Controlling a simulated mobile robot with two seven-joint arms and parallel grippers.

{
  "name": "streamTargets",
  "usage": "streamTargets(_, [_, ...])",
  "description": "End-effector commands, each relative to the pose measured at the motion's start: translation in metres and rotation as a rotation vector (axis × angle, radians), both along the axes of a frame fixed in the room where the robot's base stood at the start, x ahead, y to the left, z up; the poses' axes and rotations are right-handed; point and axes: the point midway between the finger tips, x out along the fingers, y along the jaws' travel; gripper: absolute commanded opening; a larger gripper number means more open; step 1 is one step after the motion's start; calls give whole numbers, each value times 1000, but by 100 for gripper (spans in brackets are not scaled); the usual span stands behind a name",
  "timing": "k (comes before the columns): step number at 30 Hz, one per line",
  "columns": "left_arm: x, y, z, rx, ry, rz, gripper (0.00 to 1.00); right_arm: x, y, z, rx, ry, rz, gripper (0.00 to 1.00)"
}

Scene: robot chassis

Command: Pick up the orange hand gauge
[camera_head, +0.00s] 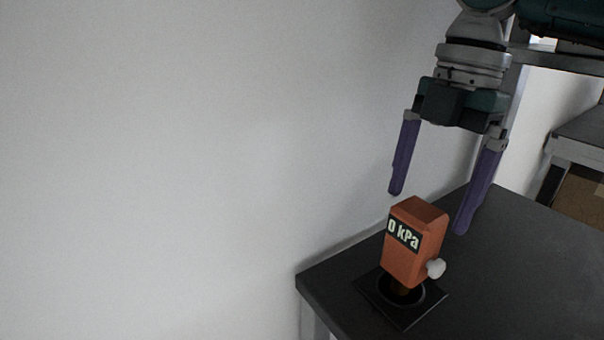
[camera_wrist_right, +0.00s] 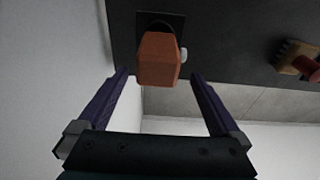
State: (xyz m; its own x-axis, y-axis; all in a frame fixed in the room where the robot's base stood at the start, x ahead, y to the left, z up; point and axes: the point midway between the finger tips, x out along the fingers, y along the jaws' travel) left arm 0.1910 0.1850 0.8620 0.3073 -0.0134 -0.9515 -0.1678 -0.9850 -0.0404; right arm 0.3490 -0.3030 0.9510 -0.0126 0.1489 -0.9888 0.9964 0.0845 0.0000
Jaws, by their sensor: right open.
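The orange hand gauge (camera_head: 414,240) stands upright in a black square holder (camera_head: 400,310) on the dark table. Its label reads "0 kPa" and a white knob sticks out on its right side. My right gripper (camera_head: 427,212) is open, with its two purple fingers pointing down above and just behind the gauge. In the right wrist view the gauge (camera_wrist_right: 158,60) lies ahead of and between the open fingers (camera_wrist_right: 158,74). Nothing is held between them. My left gripper is not in view.
The dark table (camera_head: 530,270) has free room to the right of the holder. A white wall (camera_head: 180,170) runs along the left. The right wrist view also shows a brush-like tan and red object (camera_wrist_right: 296,62) on the table. A grey shelf (camera_head: 580,135) stands at the right.

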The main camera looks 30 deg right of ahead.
Motion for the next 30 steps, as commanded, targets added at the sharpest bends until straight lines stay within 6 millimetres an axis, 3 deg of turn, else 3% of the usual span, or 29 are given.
streamTargets(7, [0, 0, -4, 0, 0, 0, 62, 3, 6, -38, 1, 2, 0, 100])
streamTargets(16, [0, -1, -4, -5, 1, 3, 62, 3, 6, -44, -1, 0, 1, 100])
streamTargets(30, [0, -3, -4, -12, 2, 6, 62, 3, 7, -43, 0, 0, 1, 48])
